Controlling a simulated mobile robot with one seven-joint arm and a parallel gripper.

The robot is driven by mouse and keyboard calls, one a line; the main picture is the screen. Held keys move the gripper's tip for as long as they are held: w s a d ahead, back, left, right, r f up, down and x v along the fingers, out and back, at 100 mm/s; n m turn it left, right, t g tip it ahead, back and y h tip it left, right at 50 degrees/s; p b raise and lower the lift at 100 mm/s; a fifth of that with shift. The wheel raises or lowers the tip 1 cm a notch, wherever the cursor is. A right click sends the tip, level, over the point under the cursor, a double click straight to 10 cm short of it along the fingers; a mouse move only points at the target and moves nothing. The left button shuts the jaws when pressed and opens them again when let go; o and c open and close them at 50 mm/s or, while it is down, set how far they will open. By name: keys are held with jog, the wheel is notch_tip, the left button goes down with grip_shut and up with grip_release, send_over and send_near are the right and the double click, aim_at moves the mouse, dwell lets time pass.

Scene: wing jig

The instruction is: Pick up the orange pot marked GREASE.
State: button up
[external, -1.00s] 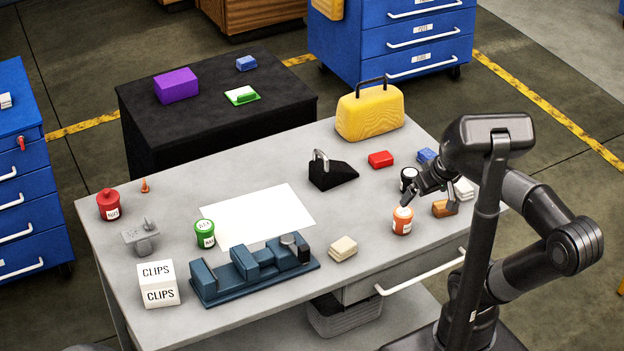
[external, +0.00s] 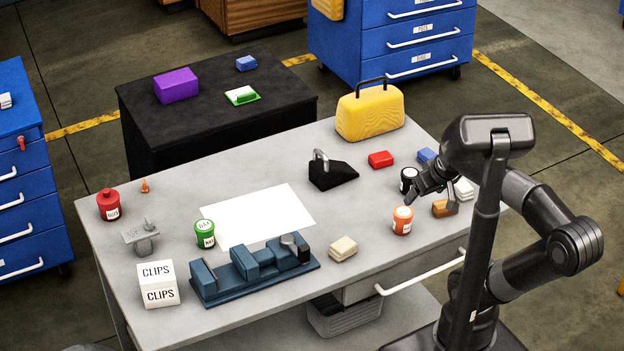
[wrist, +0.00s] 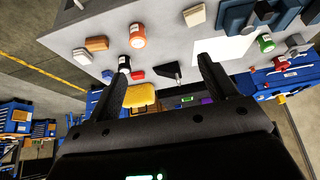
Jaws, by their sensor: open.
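The orange pot (external: 402,220) with a white label stands upright on the grey workbench, near its front right edge. Its lettering is too small to read. It also shows in the wrist view (wrist: 138,36), beyond the fingers and to the upper left of the gap between them. My gripper (external: 428,202) is open and empty, above the bench just right of the pot and apart from it. Its two spread fingers show in the wrist view (wrist: 162,80).
A black pot (external: 409,180) stands behind the orange pot, and an orange-brown block (external: 444,208) lies to its right. A cream block (external: 343,248) and a blue fixture (external: 250,270) are to the left. A white sheet (external: 262,215) covers clear bench in the middle.

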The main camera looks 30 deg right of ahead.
jog(key=m+g, duration=0.6)
jog(key=m, duration=0.2)
send_over(404, 210)
jog(key=f, duration=1.6)
jog(key=shift+a, duration=0.2)
notch_tip(404, 210, down, 11)
jog(key=shift+d+f, duration=0.1)
jog(key=shift+d, duration=0.05)
jog(key=shift+c, duration=0.2)
jog(key=c, duration=1.1)
